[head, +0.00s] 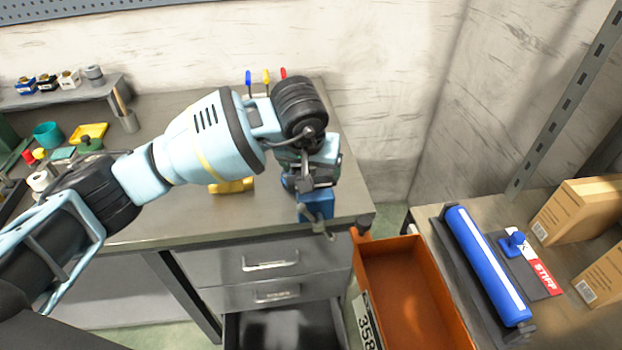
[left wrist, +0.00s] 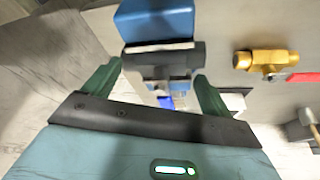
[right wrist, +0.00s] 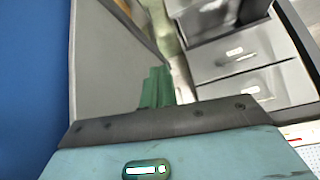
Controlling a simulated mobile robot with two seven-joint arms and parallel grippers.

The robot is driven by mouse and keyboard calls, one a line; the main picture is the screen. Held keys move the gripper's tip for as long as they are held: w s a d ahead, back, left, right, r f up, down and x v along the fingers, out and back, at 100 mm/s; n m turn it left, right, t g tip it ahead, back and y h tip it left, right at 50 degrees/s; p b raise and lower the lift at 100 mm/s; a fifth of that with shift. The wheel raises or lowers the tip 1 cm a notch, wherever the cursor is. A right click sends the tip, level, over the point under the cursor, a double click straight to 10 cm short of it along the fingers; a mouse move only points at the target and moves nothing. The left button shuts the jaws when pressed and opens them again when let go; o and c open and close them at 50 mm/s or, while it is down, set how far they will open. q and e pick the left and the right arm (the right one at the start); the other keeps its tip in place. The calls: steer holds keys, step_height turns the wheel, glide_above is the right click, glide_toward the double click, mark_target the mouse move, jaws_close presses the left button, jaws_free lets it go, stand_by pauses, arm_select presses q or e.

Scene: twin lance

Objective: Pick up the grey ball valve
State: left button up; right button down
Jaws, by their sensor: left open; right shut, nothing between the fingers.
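I cannot surely make out the grey ball valve. A blue and dark grey vise (head: 316,207) stands at the bench's front right corner, and it fills the top middle of the left wrist view (left wrist: 157,20). My left gripper (left wrist: 158,82) is open, its green fingers either side of the vise's grey part in that picture; contact cannot be told. A small blue piece (left wrist: 165,102) shows between the fingers, partly hidden. A brass valve with a red lever (left wrist: 268,60) lies to the right. My right gripper (right wrist: 157,88) is shut and empty, away from the bench top.
The bench (head: 180,225) holds a yellow tray (head: 90,132) and a teal cup (head: 47,134) at left. Blue, yellow and red handles stand behind my left arm. Drawers (head: 270,260) are below. An orange bin (head: 405,300) and a side table with a blue roller (head: 487,265) are at right.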

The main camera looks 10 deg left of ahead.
mark_target(310, 168)
arm_select(q)
steer(key=shift+f, duration=0.1)
steer(key=c, duration=1.2)
arm_select(e)
steer(key=shift+s+f, duration=0.1)
steer(key=shift+s, duration=0.35)
